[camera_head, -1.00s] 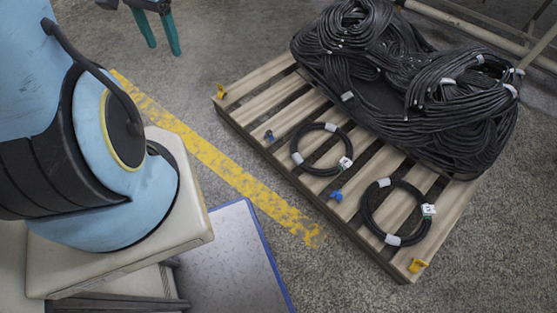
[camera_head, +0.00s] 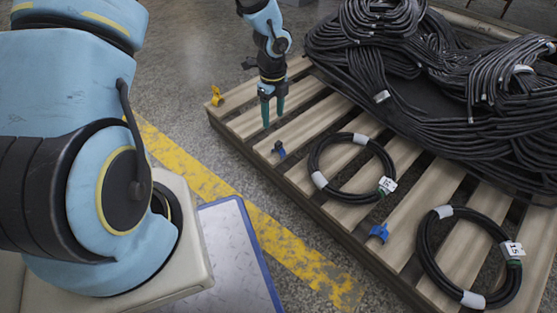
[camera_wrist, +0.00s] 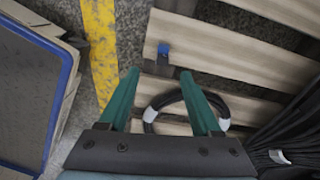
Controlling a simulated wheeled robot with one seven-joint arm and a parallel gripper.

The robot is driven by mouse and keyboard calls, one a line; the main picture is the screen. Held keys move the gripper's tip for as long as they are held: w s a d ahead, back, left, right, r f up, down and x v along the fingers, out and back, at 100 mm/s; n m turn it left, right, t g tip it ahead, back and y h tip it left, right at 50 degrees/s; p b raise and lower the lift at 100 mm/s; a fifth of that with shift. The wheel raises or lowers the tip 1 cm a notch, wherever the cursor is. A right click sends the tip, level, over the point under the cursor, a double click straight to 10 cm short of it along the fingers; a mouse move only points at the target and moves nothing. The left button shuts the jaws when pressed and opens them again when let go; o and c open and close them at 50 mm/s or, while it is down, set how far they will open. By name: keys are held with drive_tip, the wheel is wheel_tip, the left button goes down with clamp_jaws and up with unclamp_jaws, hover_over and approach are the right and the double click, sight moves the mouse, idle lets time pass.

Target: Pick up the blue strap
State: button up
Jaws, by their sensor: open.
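Two small blue straps show on the wooden pallet in the head view. One blue strap (camera_head: 280,150), partly dark, is at the pallet's near edge, left of the nearer-left hose coil. The other blue strap (camera_head: 379,232), brighter, lies between the two coils. A blue piece (camera_wrist: 163,49) shows in the wrist view on a plank end, beyond the fingertips; it looks like the first strap. My gripper (camera_head: 273,116) hangs pointing down, open and empty, above and just behind the first strap. Its two green fingers (camera_wrist: 162,78) stand apart in the wrist view.
Two black hose coils (camera_head: 315,160) (camera_head: 424,250) with white tags lie on the pallet (camera_head: 405,205). A large black hose heap (camera_head: 410,130) fills its far side. A yellow bracket (camera_head: 216,97) sits at the left corner. A yellow floor line (camera_head: 200,175) runs along the front.

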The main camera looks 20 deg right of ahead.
sight(278, 143)
drive_tip(key=shift+s+d+f+m+b, duration=0.1)
drive_tip(key=shift+d+f+m+b, duration=0.15)
drive_tip(key=shift+f, duration=0.4)
drive_tip(key=shift+s+d+f+m+b, duration=0.1)
drive_tip(key=shift+d+f+m, duration=0.1)
drive_tip(key=shift+f, duration=0.4)
wheel_tip(278, 143, down, 5)
drive_tip(key=shift+s+f+b, duration=0.1)
drive_tip(key=shift+b, duration=1.1)
drive_tip(key=f+b, duration=0.3)
drive_tip(key=f, duration=0.2)
drive_tip(key=shift+s+d+b, duration=0.15)
drive_tip(key=shift+s+b, duration=0.05)
drive_tip(key=shift+b, duration=0.2)
drive_tip(key=shift+c, duration=0.2)
clamp_jaws()
